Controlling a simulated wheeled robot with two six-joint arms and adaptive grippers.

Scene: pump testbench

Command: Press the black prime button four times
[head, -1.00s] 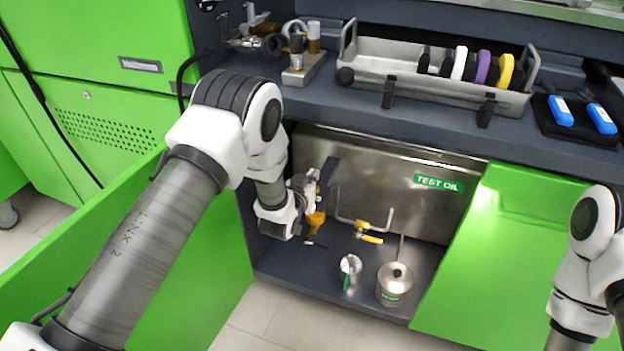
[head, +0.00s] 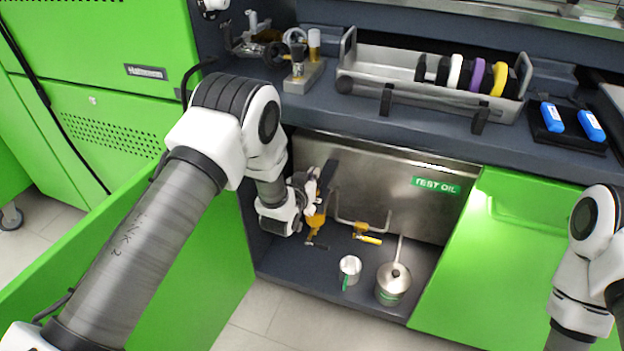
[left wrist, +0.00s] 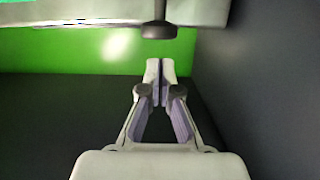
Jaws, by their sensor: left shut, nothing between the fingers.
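In the left wrist view, a dark round button-like knob (left wrist: 159,30) sits on a short stem under a pale metal edge. It looks like the black prime button, though I cannot read a label. My left gripper (left wrist: 160,68) is shut and empty, its fingertips a little below the knob in the picture, with a visible gap. In the head view, my left gripper (head: 316,186) is inside the open cabinet, beside the steel tank (head: 395,180) marked TEST OIL and an amber part (head: 315,221). The button is not clear there. My right gripper is out of frame.
A yellow-handled valve (head: 368,239) is below the tank. A metal cup (head: 349,268) and a lidded can (head: 393,284) stand on the cabinet floor. Green doors (head: 480,260) flank the opening. A tray (head: 430,92) with coloured rings is on the bench above.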

